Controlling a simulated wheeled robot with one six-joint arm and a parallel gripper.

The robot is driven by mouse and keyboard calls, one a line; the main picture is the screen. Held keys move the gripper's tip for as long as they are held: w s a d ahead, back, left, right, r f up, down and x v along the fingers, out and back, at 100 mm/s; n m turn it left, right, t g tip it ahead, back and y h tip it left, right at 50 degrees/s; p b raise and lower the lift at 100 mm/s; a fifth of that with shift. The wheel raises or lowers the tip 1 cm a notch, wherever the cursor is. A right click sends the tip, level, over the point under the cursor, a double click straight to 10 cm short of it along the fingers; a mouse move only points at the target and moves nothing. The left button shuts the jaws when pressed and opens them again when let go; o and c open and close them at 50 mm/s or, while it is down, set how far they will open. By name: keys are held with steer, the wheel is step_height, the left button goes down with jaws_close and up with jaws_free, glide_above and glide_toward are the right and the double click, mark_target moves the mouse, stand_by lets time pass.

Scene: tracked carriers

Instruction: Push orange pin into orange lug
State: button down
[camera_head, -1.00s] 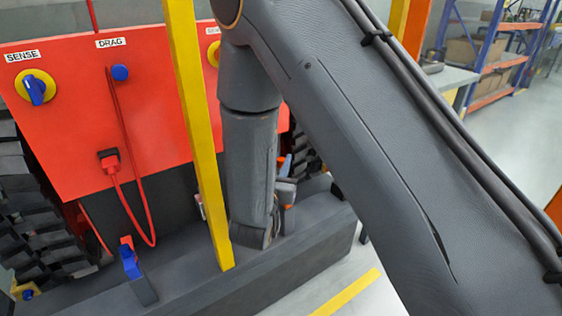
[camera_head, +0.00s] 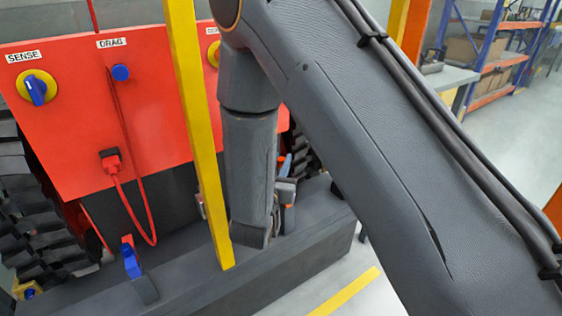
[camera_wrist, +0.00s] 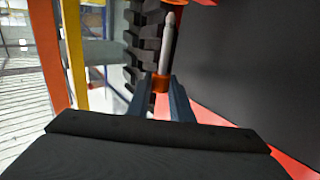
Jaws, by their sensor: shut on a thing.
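My gripper (camera_wrist: 160,92) shows in the wrist view, with its two dark blue-grey fingers closed around the orange base of a pin. The orange pin (camera_wrist: 167,45) has a pale grey shaft with a rounded tip, pointing up in the picture and away from my fingers. A small orange part (camera_wrist: 207,2) is cut off by the top edge of the wrist view; I cannot tell whether it is the orange lug.
A red panel (camera_head: 75,150) carries knobs and a looped red cable. A yellow post (camera_head: 197,130) stands just left of my arm. A blue lug (camera_head: 131,262) with red on top sits on the dark grey beam (camera_head: 200,285). Black tracks (camera_wrist: 150,40) stand close to the pin.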

steer(key=shift+f, duration=0.3)
steer(key=shift+f, duration=0.3)
steer(key=shift+f+b, duration=0.4)
steer(key=shift+f, duration=0.4)
stand_by(0.8)
steer(key=shift+f, duration=0.35)
steer(key=shift+f, duration=0.75)
stand_by(0.9)
steer(key=shift+f+b, duration=0.25)
steer(key=shift+b, duration=0.05)
steer(key=shift+f+b, duration=0.35)
steer(key=shift+f, duration=0.85)
stand_by(0.7)
steer(key=shift+p, duration=0.5)
stand_by(1.1)
